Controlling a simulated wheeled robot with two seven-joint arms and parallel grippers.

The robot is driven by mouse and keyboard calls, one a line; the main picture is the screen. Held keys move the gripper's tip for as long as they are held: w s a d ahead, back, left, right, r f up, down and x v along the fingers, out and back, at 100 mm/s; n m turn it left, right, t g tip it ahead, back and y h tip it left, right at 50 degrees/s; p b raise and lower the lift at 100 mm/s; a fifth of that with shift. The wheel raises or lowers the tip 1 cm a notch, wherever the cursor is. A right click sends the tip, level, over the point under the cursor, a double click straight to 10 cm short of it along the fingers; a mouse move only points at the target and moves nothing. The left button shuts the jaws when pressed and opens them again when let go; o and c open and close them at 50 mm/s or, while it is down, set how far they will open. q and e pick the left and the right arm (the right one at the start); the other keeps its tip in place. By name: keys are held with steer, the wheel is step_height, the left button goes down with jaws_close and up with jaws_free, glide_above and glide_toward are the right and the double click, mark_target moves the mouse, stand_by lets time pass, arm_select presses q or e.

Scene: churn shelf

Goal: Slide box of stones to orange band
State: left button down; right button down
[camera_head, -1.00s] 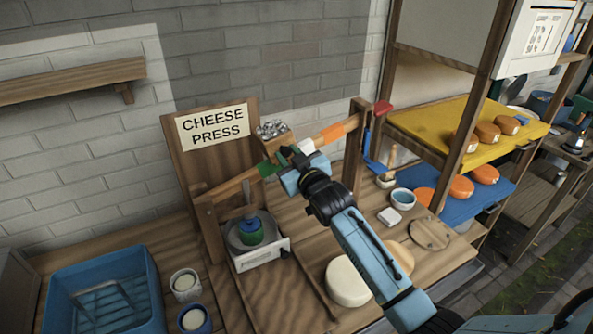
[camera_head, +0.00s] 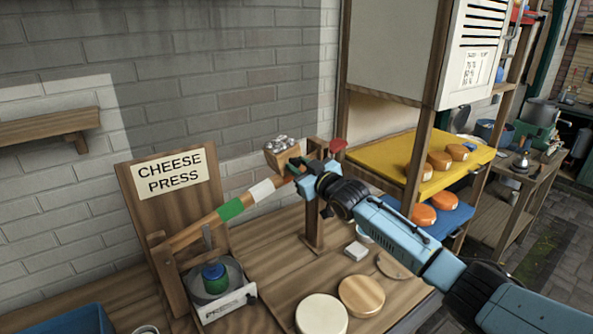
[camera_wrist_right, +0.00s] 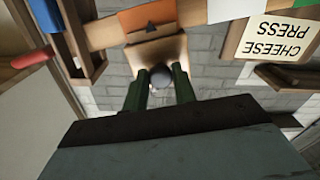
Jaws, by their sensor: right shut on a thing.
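The wooden box of grey stones (camera_head: 283,152) sits at the press beam (camera_head: 182,237), to the right of the white band (camera_head: 262,190) and farther from the green band (camera_head: 230,209). My right gripper (camera_head: 297,174) is at the box, shut on it. In the right wrist view, the box (camera_wrist_right: 165,50) lies just beyond the green fingers, with a grey round thing between them. A small dark pointer at the box lies over the orange band (camera_wrist_right: 147,18). In the head view my gripper mostly hides the orange band. My left gripper is out of view.
A wooden post (camera_head: 315,215) with a red-topped piece (camera_head: 337,145) stands near the beam's right end. The press pot (camera_head: 214,275) is below the beam. Cheese wheels (camera_head: 321,315) lie on the table. Shelves with orange cheeses (camera_head: 421,215) stand to the right.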

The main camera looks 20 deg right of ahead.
steer(key=shift+r, duration=0.1)
steer(key=c, duration=1.1)
jaws_free()
steer(key=shift+c, duration=0.2)
steer(key=shift+s+d, duration=0.1)
steer(key=shift+s, duration=0.3)
steer(key=b+v, duration=0.1)
steer(key=v, duration=1.1)
steer(key=shift+s, duration=0.3)
